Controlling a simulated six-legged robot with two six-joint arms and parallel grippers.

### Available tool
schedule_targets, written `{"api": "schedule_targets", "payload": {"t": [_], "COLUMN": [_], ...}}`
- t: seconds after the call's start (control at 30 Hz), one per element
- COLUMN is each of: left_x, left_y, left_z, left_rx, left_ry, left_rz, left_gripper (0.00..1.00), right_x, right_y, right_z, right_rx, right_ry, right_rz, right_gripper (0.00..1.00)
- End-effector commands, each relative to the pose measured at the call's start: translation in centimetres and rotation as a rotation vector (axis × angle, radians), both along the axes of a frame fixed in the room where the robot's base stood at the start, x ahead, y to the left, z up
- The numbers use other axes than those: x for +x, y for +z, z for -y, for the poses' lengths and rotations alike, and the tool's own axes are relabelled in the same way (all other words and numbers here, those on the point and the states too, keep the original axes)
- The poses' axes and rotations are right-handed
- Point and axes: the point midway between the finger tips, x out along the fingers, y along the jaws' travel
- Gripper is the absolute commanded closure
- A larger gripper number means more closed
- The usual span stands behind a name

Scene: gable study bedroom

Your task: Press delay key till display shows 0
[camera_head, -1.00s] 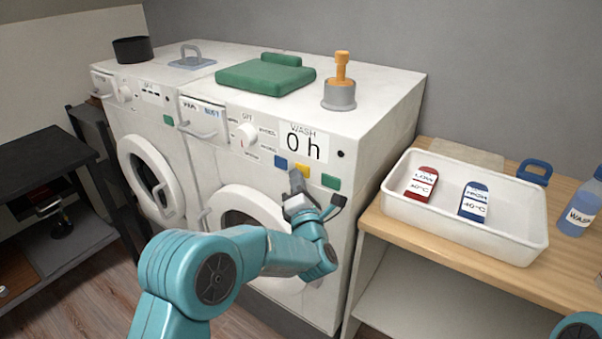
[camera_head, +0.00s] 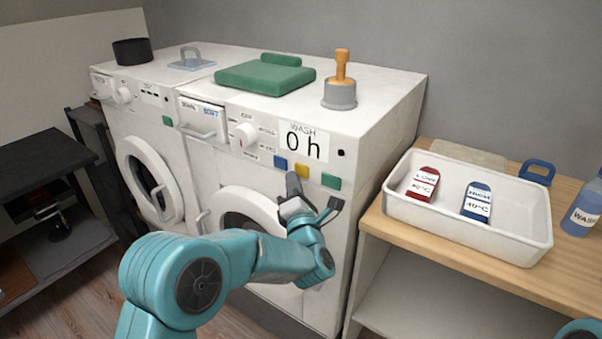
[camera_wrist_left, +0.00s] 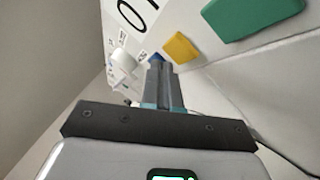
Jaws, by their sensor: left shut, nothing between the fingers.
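The washer's display (camera_head: 303,146) reads "0 h" under the word WASH. Below it sit a blue key (camera_head: 281,162), a yellow key (camera_head: 302,171) and a green key (camera_head: 331,181). I cannot read a delay label on any of them. My left gripper (camera_head: 292,178) is shut and empty, its tips just below the gap between the blue and yellow keys. In the left wrist view the shut fingers (camera_wrist_left: 158,72) partly cover the blue key (camera_wrist_left: 156,58), and the yellow key (camera_wrist_left: 181,47) is clear to their right. Contact cannot be told. My right gripper is out of view.
A dial (camera_head: 245,136) is left of the display. The round door (camera_head: 240,207) is below the keys. A green folded cloth (camera_head: 262,77) and a stamp-like orange-handled tool (camera_head: 341,80) stand on top. A white tray (camera_head: 480,232) sits on the wooden bench at right.

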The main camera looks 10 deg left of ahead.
Motion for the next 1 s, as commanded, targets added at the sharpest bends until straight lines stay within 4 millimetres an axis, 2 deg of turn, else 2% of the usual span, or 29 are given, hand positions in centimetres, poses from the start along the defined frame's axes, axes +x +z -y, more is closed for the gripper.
{"api": "schedule_targets", "payload": {"t": [0.5, 0.67, 1.0], "left_x": [-4.1, -4.7, -4.7], "left_y": [-0.3, -0.1, 0.0], "left_z": [-1.5, -1.7, -1.7], "left_rx": [0.000, 0.000, 0.000], "left_ry": [-0.001, 0.000, -0.001], "left_rz": [0.001, 0.000, -0.001], "left_gripper": [1.00, 1.00, 1.00], "right_x": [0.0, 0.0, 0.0], "right_y": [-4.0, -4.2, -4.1], "right_z": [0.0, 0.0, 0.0], "right_rx": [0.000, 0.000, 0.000], "right_ry": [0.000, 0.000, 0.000], "right_rz": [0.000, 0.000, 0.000], "right_gripper": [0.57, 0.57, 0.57]}}
